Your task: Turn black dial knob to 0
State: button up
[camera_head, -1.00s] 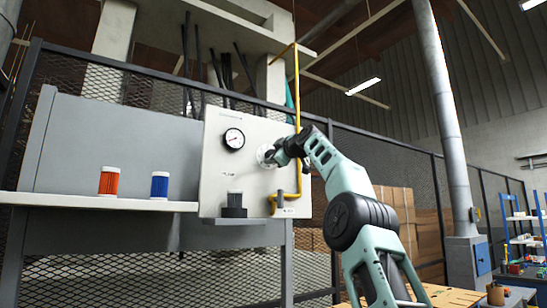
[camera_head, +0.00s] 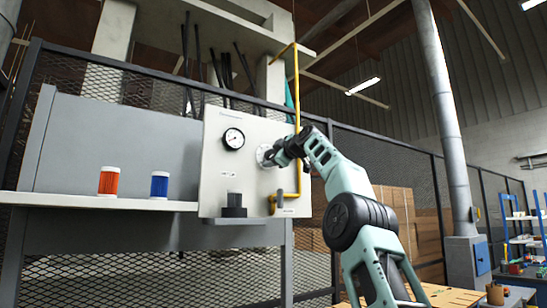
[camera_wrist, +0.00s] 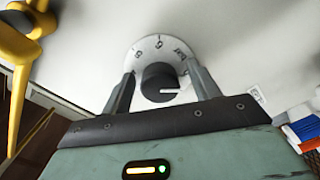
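The black dial knob (camera_wrist: 158,82) sits on a round white dial plate (camera_wrist: 146,48) with printed numbers and "bar". Its white pointer line points right in the wrist view. My gripper (camera_wrist: 161,70) has one finger on each side of the knob, with a visible gap on both sides. It is open. In the camera_head view my gripper (camera_head: 272,155) is at the white panel, in front of the dial plate (camera_head: 263,155), and the knob is hidden there. Whether a 0 mark is on the dial cannot be made out.
The white panel (camera_head: 215,170) carries a round gauge (camera_head: 233,139), a yellow pipe (camera_head: 298,172) and a dark cylinder (camera_head: 234,200) on a black base. An orange canister (camera_head: 109,181) and a blue canister (camera_head: 159,184) stand on the left shelf (camera_head: 70,200).

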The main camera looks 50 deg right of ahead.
jog(key=shift+s, duration=0.1)
jog(key=b+v, duration=1)
jog(key=v, duration=0.7)
jog(key=shift+s, duration=0.1)
